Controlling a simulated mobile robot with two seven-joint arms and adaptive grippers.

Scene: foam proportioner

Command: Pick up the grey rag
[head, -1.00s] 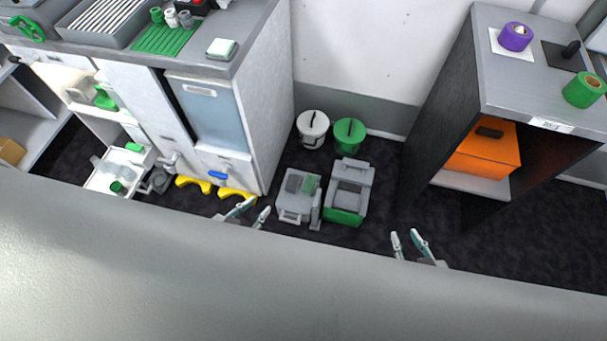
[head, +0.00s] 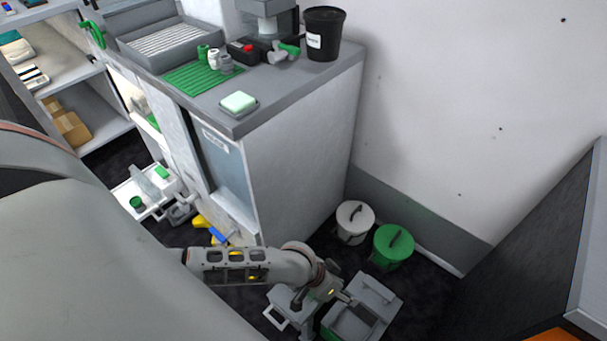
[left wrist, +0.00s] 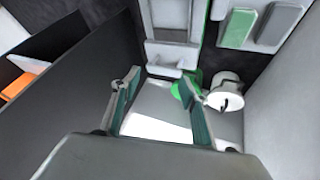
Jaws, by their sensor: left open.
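A grey pad-like piece (left wrist: 280,22), which I take for the grey rag, lies beside a green one (left wrist: 238,28) at the top right of the left wrist view. Both lie on a grey caddy on the floor. In the head view the caddy (head: 277,318) shows only in part, and my left arm hides the rag. My left gripper (left wrist: 160,108) is open and empty, its two teal-padded fingers apart from the rag. In the head view the gripper (head: 325,296) is over the caddy and the open box. My right gripper is out of view.
An open grey-and-green box (head: 350,322) stands right of the caddy. A white bin (head: 354,222) and a green bin (head: 393,246) stand behind, near the wall. A tall cabinet (head: 290,170) is at left, and a dark shelf unit (head: 540,250) at right.

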